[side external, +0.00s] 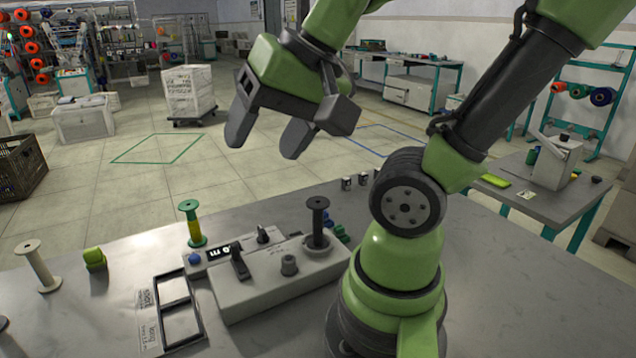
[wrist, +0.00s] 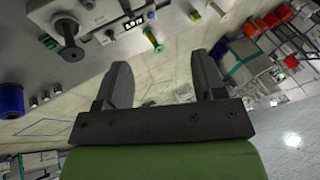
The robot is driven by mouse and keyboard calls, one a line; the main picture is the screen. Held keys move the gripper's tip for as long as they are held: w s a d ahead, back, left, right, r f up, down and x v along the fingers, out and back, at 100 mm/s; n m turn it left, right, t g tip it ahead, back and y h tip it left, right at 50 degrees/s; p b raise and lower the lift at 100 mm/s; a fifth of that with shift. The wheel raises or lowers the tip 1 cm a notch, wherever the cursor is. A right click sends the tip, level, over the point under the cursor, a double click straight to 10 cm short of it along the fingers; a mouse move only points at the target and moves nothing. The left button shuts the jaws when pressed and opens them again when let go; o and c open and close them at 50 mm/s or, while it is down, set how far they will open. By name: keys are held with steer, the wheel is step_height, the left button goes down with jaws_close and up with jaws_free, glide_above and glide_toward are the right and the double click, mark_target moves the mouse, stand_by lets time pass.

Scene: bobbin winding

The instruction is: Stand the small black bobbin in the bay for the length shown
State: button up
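The black bobbin (side external: 318,222) stands upright on the right end of the grey winder (side external: 270,290); it also shows at the upper left of the wrist view (wrist: 69,32). The winder's small display (side external: 226,251) is lit, but I can make out only part of its figure, ending in "m". A black-framed tray (side external: 166,274) with two bays lies left of the winder, with printed labels along its left side too small to read surely. My gripper (side external: 268,133) is open and empty, high above and behind the winder; its spread fingers show in the wrist view (wrist: 163,82).
A green bobbin with yellow thread (side external: 195,232) stands behind the winder. A cream bobbin (side external: 38,267) and a lime-green object (side external: 94,258) stand at the left. Small dark cylinders (side external: 347,183) stand at the back edge. The bench front left is mostly clear.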

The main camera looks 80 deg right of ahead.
steer(key=w+d+f+m+g+h, duration=0.1)
steer(key=d+f+m+g, duration=0.35)
steer(key=d+m, duration=0.65)
steer(key=m+g, duration=0.2)
steer(key=m, duration=1.1)
glide_above(318, 202)
step_height(318, 202, down, 4)
steer(key=shift+d+f, duration=0.1)
steer(key=shift+f, duration=0.15)
steer(key=shift+f, duration=0.1)
steer(key=shift+f, duration=3.7)
steer(key=shift+r, duration=0.1)
steer(key=c, duration=0.6)
steer(key=shift+r, duration=2.5)
steer(key=shift+c, duration=0.2)
